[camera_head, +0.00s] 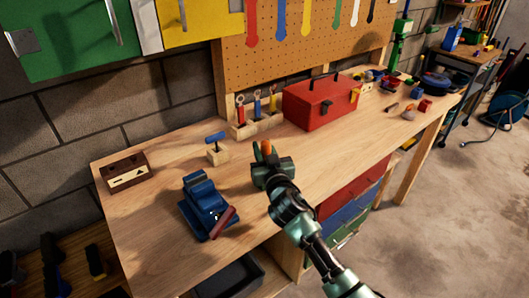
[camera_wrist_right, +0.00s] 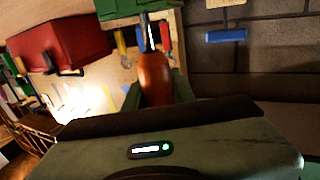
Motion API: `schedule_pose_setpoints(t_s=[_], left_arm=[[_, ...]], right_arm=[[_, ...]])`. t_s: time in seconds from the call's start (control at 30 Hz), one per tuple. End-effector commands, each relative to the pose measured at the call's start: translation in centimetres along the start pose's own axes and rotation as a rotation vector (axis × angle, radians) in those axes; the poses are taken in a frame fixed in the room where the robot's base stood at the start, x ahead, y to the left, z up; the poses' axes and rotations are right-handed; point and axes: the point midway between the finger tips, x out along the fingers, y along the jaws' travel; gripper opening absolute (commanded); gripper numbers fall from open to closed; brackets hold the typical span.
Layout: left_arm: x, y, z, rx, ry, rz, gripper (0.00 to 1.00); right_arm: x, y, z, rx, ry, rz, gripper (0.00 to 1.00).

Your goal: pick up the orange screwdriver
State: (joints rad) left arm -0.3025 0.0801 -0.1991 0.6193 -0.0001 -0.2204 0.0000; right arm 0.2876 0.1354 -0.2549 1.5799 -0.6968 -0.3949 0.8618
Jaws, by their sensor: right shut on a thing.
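My right gripper (camera_head: 267,165) is above the wooden workbench, between the blue vise and the red toolbox. It is shut on the orange screwdriver (camera_head: 267,147), whose orange handle shows at the fingers. In the right wrist view the orange handle (camera_wrist_right: 155,78) stands between the two fingers, with its dark and bright shaft pointing away. Whether the screwdriver is clear of the bench is hard to tell. My left gripper is not in view.
A blue vise (camera_head: 204,203) stands left of my right gripper, near the front edge. A red toolbox (camera_head: 321,101) is at the back right. A wooden tool rack (camera_head: 256,124) and a small block with a blue handle (camera_head: 217,152) stand behind. The bench's left front (camera_head: 155,230) is clear.

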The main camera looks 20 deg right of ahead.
Motion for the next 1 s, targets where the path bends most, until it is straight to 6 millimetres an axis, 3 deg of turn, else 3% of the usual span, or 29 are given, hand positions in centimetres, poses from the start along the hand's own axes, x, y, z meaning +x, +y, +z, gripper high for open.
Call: schedule_pose_setpoints(t_s=[0.17,0.37,0.57,0.8,1.0], left_arm=[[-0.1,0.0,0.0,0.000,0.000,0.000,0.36],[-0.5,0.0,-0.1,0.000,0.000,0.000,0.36],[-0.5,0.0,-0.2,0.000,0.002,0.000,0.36],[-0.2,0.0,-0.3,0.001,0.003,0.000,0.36],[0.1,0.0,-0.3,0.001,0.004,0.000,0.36]], right_arm=[[0.0,0.0,-0.8,0.001,0.003,0.001,0.00],[0.0,0.0,-3.5,-0.001,0.005,-0.001,0.00],[0.0,0.0,-7.8,0.001,0.007,0.000,0.00],[0.0,0.0,-14.2,0.001,0.009,-0.001,0.00],[0.0,0.0,-18.1,0.000,0.004,0.000,0.00]])
